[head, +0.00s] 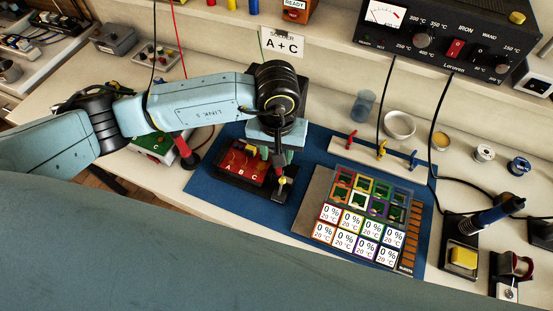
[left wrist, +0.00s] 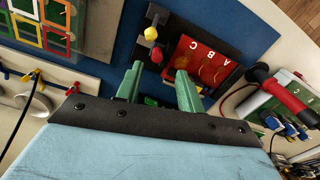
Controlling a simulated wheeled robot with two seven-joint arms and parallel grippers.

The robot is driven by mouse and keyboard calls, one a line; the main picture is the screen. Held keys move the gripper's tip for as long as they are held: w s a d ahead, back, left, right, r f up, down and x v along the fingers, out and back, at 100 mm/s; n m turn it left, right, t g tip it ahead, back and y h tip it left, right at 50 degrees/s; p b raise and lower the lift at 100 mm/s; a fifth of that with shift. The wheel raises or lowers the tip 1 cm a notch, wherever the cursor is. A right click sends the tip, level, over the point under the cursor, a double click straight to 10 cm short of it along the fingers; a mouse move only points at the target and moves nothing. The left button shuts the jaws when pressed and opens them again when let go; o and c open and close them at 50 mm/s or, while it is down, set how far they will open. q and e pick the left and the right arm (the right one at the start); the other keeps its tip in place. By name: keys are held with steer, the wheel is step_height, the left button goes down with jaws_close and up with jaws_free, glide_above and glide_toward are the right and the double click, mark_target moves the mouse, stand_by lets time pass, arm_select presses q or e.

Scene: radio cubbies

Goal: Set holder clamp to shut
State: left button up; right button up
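The holder (head: 236,181) is a black frame on the blue mat (head: 209,180) with a red board (head: 243,163) marked A, B, C in it. At its right side stands a clamp part with a pale yellow knob (head: 282,181); the left wrist view shows this yellow knob (left wrist: 151,33) and a red knob (left wrist: 157,54) beside it. I cannot tell whether the clamp is open or shut. My left gripper (head: 276,153) is above the holder's back right part. In the left wrist view its green fingers (left wrist: 158,80) are apart with nothing seen between them. My right gripper is not in view.
A tray of coloured frames and label cards (head: 352,218) lies right of the holder. Red, yellow and blue clips (head: 382,149) stand behind it. A red-and-black tool (head: 187,150) is to the left. A soldering iron in its stand (head: 490,218) is at the right.

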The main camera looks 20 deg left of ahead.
arm_select(q)
step_height(320, 180, up, 8)
steer(key=shift+r, duration=0.2)
stand_by(0.5)
